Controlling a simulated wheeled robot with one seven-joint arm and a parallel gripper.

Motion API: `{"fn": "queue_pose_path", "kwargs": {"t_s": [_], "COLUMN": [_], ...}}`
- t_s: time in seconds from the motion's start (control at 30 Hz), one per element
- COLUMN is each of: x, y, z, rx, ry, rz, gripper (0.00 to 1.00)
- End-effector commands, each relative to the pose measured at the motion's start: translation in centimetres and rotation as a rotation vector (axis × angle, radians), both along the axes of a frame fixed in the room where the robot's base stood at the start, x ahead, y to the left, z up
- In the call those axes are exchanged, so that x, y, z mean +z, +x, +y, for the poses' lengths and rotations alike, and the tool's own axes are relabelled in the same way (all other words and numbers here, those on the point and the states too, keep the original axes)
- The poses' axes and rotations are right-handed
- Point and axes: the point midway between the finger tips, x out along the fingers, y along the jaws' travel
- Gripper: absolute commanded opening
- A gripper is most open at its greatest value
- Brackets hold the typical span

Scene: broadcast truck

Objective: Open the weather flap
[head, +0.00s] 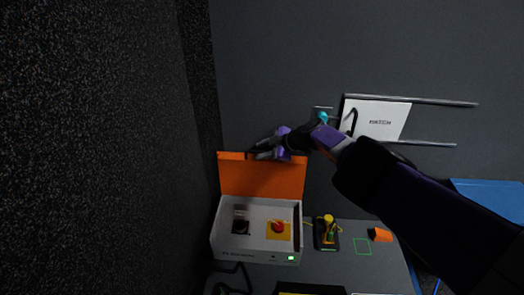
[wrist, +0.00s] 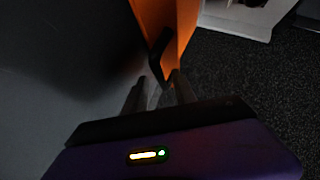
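The weather flap (head: 262,176) is an orange panel standing raised at the back edge of a white box (head: 256,254). My gripper (head: 262,149) is at the flap's top edge. In the wrist view the orange flap (wrist: 176,22) rises ahead, with a black handle (wrist: 160,52) on it. My two fingers (wrist: 159,88) are apart there, with the lower end of the handle between or just beyond their tips. I cannot see whether they touch it.
Inside the box are a dark switch (head: 241,219) and a red knob on a yellow plate (head: 291,231). A yellow-and-black device (head: 327,233) and an orange piece (head: 380,235) lie right of it on the grey bench. A white hatch panel (head: 376,120) between rails is on the wall.

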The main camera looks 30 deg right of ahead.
Motion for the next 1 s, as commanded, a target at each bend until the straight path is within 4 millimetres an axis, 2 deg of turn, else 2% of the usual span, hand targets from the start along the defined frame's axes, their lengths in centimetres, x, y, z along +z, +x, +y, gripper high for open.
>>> {"fn": "queue_pose_path", "kwargs": {"t_s": [0.27, 1.0], "x": [1.1, 4.5], "y": [-0.7, -4.9], "z": [-0.4, -2.4], "rx": [-0.001, -0.001], "ry": [0.002, 0.001], "rz": [0.001, 0.001], "gripper": [0.33, 0.33]}}
